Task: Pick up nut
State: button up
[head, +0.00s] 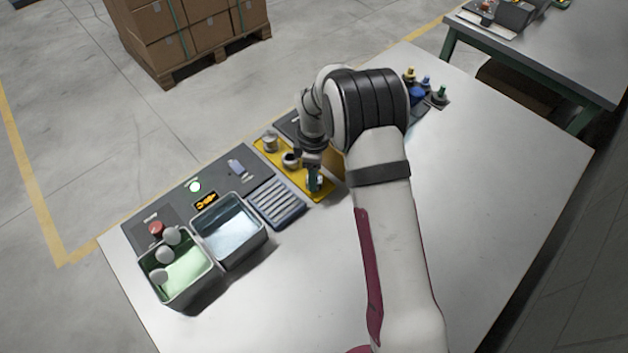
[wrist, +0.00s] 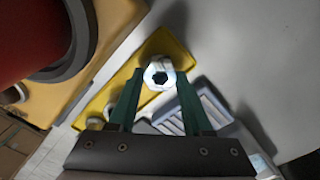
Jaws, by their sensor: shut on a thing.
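The nut (wrist: 160,64) is a pale metal ring with a dark hexagonal hole, seen in the wrist view between the tips of my green fingers. My gripper (wrist: 160,78) is shut on it, one finger on each side. The nut is over the front end of the yellow tray (wrist: 178,48); I cannot tell whether it touches the tray. In the head view my gripper (head: 314,184) points down at the near right end of the yellow tray (head: 318,194), and the nut is mostly hidden by the fingers.
Two other metal parts (head: 270,142) stand farther back on the yellow tray. A grooved grey tray (head: 275,203), a blue-floored bin (head: 230,238) and a green-floored bin (head: 183,277) with white round pieces lie to the left. Coloured pieces (head: 438,94) stand right of my arm. The table front is clear.

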grip_shut()
notch_tip(320, 180, up, 10)
jog(key=s+a+r+n, duration=0.1)
jog(key=s+a+n, duration=0.2)
jog(key=s+a, duration=0.65)
jog(key=s+a+n, duration=0.1)
jog(key=s+a, duration=0.4)
jog(key=a, duration=0.3)
notch_tip(320, 180, down, 10)
jog(key=shift+s+a+r, duration=0.1)
jog(key=shift+s+a, duration=0.05)
jog(key=shift+r, duration=0.25)
dwell(3.5)
notch_tip(320, 180, up, 8)
jog(key=shift+r, duration=0.25)
dwell(0.5)
